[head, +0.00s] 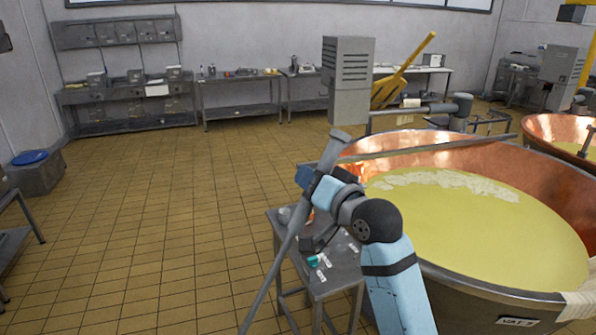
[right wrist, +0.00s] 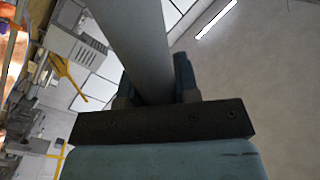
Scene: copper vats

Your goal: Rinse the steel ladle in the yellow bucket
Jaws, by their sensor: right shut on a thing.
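My right gripper (head: 316,182) is shut on a long grey steel shaft, which I take to be the ladle (head: 271,284). The shaft slants from a wider knob-like end above the gripper down to the bottom edge of the head view, where its lower end is cut off. In the right wrist view the shaft (right wrist: 143,50) runs between the two fingers (right wrist: 154,90). I cannot make out the ladle's bowl. No yellow bucket shows in either view. My left gripper is not in view.
A small steel table (head: 338,284) with small items stands below my right gripper. A large copper vat (head: 450,150) of yellowish liquid is on the right. A blue-topped grey bin (head: 38,178) is at far left. Worktables (head: 240,108) line the back wall. The tiled floor (head: 150,230) at left is clear.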

